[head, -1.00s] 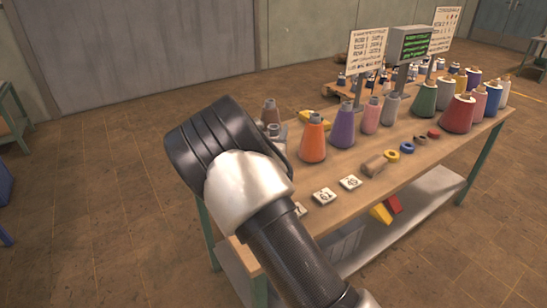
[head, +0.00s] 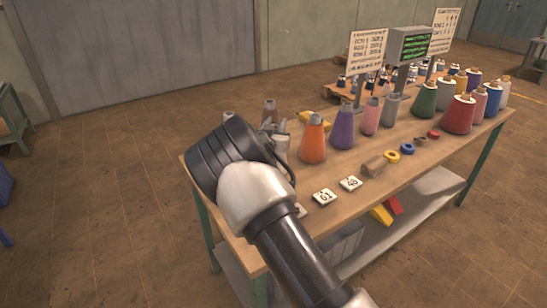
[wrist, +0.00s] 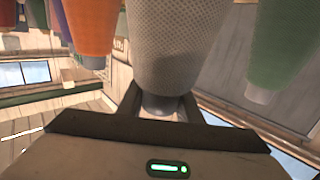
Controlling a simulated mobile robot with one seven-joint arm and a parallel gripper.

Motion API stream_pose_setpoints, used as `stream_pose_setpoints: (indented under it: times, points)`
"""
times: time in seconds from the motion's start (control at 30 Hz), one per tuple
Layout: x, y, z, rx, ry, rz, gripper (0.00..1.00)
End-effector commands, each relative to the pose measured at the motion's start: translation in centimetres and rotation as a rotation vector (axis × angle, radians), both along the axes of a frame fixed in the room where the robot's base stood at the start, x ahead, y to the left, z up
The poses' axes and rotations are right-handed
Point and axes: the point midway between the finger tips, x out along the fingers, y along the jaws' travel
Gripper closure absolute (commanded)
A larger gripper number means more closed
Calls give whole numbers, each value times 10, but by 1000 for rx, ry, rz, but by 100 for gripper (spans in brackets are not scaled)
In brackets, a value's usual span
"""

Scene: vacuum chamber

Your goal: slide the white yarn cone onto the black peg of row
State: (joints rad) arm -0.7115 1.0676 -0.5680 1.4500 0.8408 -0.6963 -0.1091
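In the wrist view, which is upside down, the white yarn cone (wrist: 172,45) fills the middle with its narrow grey tip pointing at the palm. The two dark fingers of my gripper (wrist: 163,105) lie close against both sides of that tip and look shut on it. In the head view my own arm hides most of my gripper and of the cone, just left of the orange cone. I cannot make out the black peg or what is under the white cone.
The orange cone (head: 313,143) and purple cone (head: 343,130) stand close by on the table (head: 400,178). A green cone (wrist: 282,45) is on the other side in the wrist view. Number tiles (head: 324,197) and small rings (head: 407,148) lie at the front.

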Motion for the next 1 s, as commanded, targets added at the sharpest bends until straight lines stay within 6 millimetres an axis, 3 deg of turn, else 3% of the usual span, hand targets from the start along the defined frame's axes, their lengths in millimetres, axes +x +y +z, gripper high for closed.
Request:
stream_pose_setpoints:
  times: [0.03, 0.13, 0.53, 1.0]
  points:
    - [0, 0, 0, 0, 0, 0, 83]
    - [0, 0, 0, 0, 0, 0, 100]
    - [0, 0, 6, 1, -4, 0, 100]
    - [0, 0, 88, 3, -5, 0, 100]
